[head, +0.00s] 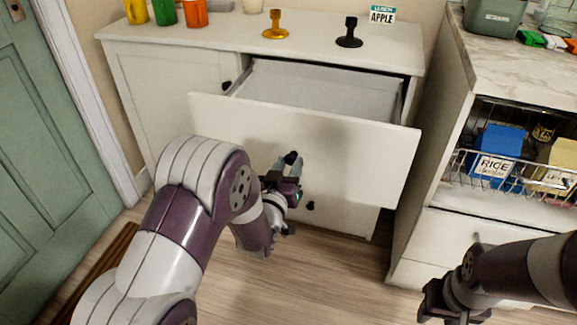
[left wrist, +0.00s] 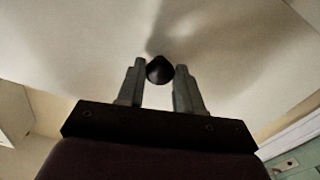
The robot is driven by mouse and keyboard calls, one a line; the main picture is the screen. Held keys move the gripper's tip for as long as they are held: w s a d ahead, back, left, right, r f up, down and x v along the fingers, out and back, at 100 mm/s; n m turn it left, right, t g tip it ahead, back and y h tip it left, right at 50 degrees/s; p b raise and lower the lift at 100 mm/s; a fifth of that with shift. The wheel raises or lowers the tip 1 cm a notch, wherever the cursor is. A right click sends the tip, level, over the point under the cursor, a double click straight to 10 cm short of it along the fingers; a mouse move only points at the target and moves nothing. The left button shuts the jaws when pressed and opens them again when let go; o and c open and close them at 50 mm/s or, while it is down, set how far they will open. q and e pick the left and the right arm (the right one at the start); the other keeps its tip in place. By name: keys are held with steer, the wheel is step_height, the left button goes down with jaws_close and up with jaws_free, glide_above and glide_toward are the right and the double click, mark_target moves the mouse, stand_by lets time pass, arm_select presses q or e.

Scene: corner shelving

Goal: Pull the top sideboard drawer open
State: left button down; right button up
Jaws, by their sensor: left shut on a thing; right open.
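The white sideboard (head: 165,75) stands against the back wall. Its top drawer (head: 350,148) is pulled out, and the drawer's empty grey inside shows in the head view. My left gripper (head: 291,160) is at the drawer front. In the left wrist view its two fingers (left wrist: 160,80) are on either side of the dark round knob (left wrist: 159,69), shut on it. The drawer front also fills the left wrist view (left wrist: 80,45). My right gripper (head: 450,305) is open and empty at the lower right, away from the sideboard.
On the sideboard top are coloured containers (head: 165,12), a yellow stand (head: 275,25), a black stand (head: 350,33) and an apple sign (head: 382,15). A marble-topped cabinet (head: 520,65) with a wire basket stands at the right. A green door (head: 50,130) is at the left.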

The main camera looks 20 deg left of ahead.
arm_select(q)
steer(key=c, duration=0.7)
jaws_free()
steer(key=shift+c, duration=0.2)
steer(key=s+p, duration=0.3)
steer(key=s, duration=0.9)
steer(key=shift+s+a, duration=0.2)
steer(key=shift+s, duration=0.1)
steer(key=shift+f, duration=0.1)
